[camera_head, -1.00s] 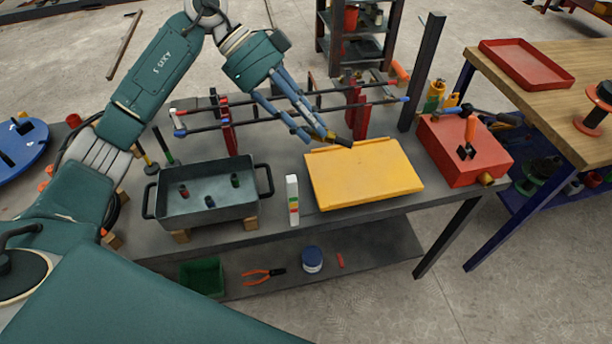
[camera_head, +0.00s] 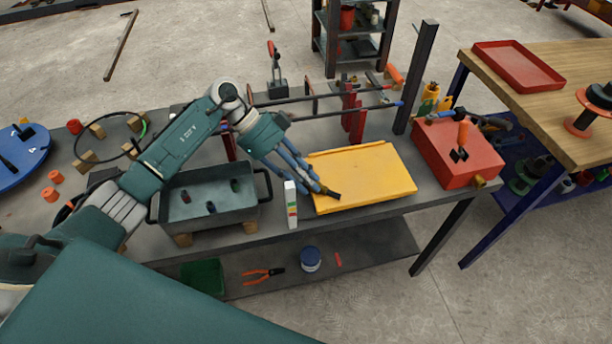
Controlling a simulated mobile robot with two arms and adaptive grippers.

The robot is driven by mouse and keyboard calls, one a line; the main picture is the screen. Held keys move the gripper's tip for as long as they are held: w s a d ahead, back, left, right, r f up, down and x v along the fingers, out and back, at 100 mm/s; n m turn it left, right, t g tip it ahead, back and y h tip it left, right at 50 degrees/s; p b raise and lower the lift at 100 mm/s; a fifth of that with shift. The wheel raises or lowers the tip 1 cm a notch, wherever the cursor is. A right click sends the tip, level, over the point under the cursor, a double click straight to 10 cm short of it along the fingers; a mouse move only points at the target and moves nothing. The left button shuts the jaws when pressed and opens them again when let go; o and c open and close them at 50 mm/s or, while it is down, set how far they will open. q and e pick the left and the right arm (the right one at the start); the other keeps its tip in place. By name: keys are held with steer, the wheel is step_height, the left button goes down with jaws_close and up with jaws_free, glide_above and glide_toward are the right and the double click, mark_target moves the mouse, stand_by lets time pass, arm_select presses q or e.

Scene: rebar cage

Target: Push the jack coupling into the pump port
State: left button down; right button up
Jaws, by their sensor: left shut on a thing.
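My left gripper (camera_head: 319,186) reaches in from the left and is shut on a small dark piece (camera_head: 332,194), which looks like the jack coupling. The piece is over the left front part of a yellow tray (camera_head: 370,172); I cannot tell whether it touches the tray. The red pump box (camera_head: 455,150) stands right of the tray, with an orange-handled lever on top. A brass-coloured fitting, likely the pump port (camera_head: 480,182), is at its front right corner, well apart from the gripper. My right gripper is out of view.
A grey pan (camera_head: 240,213) with small cylinders stands under my left arm. A white upright block (camera_head: 291,203) stands close to the gripper. Rebar bars (camera_head: 345,113) on red supports and a dark post (camera_head: 415,80) stand behind the tray. A wooden bench (camera_head: 535,120) is at right.

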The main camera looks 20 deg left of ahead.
arm_select(q)
steer(key=c, duration=1.4)
jaws_free()
steer(key=shift+f, duration=0.1)
steer(key=shift+f+b, duration=0.25)
steer(key=shift+b, duration=0.3)
steer(key=b+v, duration=0.2)
steer(key=v, duration=0.9)
steer(key=shift+s, duration=0.1)
